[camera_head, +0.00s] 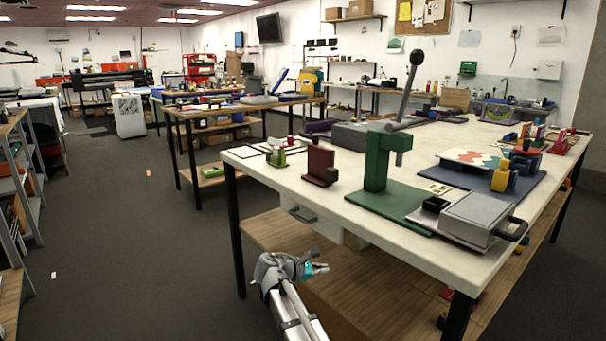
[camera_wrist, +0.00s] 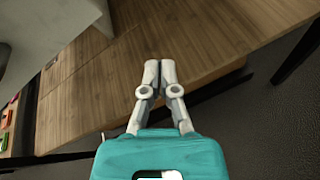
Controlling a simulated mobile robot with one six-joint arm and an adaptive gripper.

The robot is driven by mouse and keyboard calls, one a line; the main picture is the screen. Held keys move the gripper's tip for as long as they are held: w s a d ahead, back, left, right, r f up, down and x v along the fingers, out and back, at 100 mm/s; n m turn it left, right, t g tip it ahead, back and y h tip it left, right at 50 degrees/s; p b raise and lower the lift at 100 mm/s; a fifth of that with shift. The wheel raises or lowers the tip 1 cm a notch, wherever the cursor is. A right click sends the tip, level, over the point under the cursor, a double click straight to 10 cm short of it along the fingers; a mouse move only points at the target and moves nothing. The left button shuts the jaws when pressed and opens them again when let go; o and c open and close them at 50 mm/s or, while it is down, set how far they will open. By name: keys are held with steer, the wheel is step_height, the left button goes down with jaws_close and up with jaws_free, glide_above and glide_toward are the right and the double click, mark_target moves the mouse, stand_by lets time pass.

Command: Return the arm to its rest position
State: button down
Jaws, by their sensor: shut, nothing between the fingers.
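My gripper (camera_wrist: 160,66) shows in the wrist view with its two pale fingers together and nothing between them. Below the fingers in that view is its teal body. In the head view my arm reaches up from the bottom edge, and the teal part of my gripper (camera_head: 316,268) is at its end, in front of the white worktable (camera_head: 300,185) and lower than its top. The wrist view shows the wooden lower shelf (camera_wrist: 110,80) behind the fingers. I cannot tell the gap between gripper and shelf.
A green press (camera_head: 376,160) and a grey box with a handle (camera_head: 474,218) stand on the worktable. A black table leg (camera_head: 234,230) is left of my arm. Open dark floor (camera_head: 120,260) lies to the left, with shelving (camera_head: 22,170) at the far left edge.

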steer(key=s+d+f+m+g+y, duration=0.5)
steer(key=s+d+f+m, duration=0.35)
steer(key=s+d, duration=0.2)
steer(key=s+f+m+g+y, duration=0.25)
steer(key=s+m+y, duration=0.45)
steer(key=s+m, duration=0.5)
step_height(320, 180, up, 29)
steer(key=s+n+p, duration=0.1)
steer(key=p, duration=2.9)
steer(key=shift+d, duration=0.4)
steer(key=shift+s+r, duration=0.1)
